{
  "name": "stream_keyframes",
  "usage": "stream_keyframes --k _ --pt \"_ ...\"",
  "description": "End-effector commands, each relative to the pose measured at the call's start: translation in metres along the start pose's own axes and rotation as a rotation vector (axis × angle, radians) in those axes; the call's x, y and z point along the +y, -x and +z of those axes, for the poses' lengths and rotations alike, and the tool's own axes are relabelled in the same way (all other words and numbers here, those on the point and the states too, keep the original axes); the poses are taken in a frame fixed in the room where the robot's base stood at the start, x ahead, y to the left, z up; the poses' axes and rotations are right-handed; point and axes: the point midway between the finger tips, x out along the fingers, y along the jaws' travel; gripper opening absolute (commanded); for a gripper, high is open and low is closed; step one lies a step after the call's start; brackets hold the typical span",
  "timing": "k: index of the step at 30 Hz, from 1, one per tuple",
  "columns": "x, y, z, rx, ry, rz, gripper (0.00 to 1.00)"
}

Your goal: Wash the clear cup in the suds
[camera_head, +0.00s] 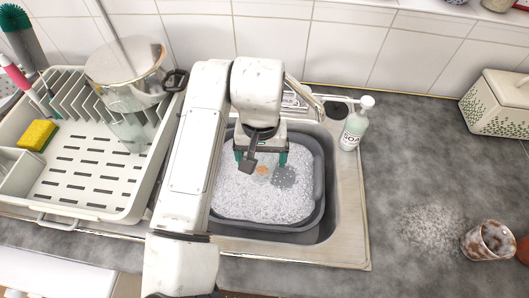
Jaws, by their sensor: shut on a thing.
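My gripper (262,158) points down into the basin of suds, its teal fingertips set apart. It is shut on what looks like the clear cup, which is hard to make out against the foam. An orange-brown patch (262,170) shows between the fingers. A grey dotted patch (284,177) lies beside it; I cannot tell what it is. The white suds (250,202) fill the grey basin (318,190) in the metal sink (349,205). My arm hides the basin's left side.
A soap bottle (354,125) stands right of the sink, near the tap (303,97). A brown-stained glass (488,240) is on the right counter beside a pale speckled patch (432,228). A dish rack (82,198) with a yellow sponge (37,135) stands left. A patterned box (497,103) is far right.

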Motion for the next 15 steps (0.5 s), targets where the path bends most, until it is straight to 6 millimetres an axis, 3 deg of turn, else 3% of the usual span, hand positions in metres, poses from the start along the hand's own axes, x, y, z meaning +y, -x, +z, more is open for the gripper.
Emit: stream_keyframes --k 1,15 --pt "-0.001 -0.011 0.0 0.0 0.0 -0.002 0.5" --pt "0.001 -0.059 0.0 0.0 0.0 0.003 0.5"
